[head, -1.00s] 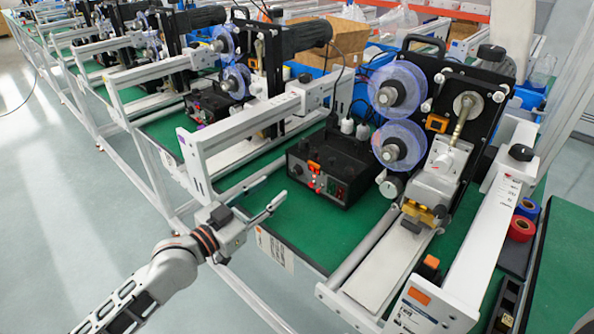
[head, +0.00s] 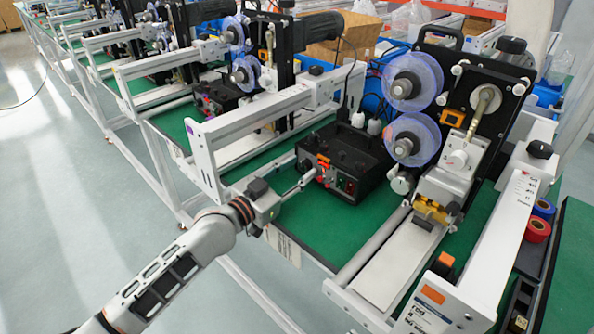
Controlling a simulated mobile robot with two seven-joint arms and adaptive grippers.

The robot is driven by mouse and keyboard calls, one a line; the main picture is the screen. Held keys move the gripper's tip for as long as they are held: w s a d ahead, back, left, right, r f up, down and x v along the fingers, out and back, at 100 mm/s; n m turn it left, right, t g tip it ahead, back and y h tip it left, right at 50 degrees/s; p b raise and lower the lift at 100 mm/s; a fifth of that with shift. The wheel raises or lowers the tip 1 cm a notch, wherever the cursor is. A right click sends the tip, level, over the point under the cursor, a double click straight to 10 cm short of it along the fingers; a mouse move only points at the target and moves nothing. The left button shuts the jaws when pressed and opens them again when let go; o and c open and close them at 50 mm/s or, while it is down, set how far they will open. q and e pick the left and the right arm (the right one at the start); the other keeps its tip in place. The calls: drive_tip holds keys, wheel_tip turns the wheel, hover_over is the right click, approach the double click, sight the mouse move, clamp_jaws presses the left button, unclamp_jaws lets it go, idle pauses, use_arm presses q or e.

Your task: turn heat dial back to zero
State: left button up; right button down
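A black control box (head: 352,147) stands on the green mat of the nearest machine. Its front panel carries orange-red parts (head: 323,168), small knobs and lights; a scale or zero mark is too small to read. My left gripper (head: 307,177) comes in from the lower left, its fingertips at the left part of this front panel. I cannot tell whether they touch a dial there, and the fingers overlap side-on, so their opening is unclear. The fingertips hide part of the panel's lower left. My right gripper is not in view.
A white rail (head: 262,118) runs behind and left of the box. Clear blue-tinted reels (head: 410,138) and the coder head (head: 448,185) stand to its right. A pale feed plate (head: 398,265) lies in front right. Green mat (head: 318,225) before the box is bare.

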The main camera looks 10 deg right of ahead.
use_arm(q)
clamp_jaws()
drive_tip(key=shift+n, duration=0.4)
drive_tip(key=n, duration=0.2)
drive_tip(key=shift+n+p, duration=0.3)
drive_tip(key=shift+p, duration=0.05)
drive_tip(key=shift+n, duration=1.6)
drive_tip(key=shift+o, duration=0.7)
unclamp_jaws()
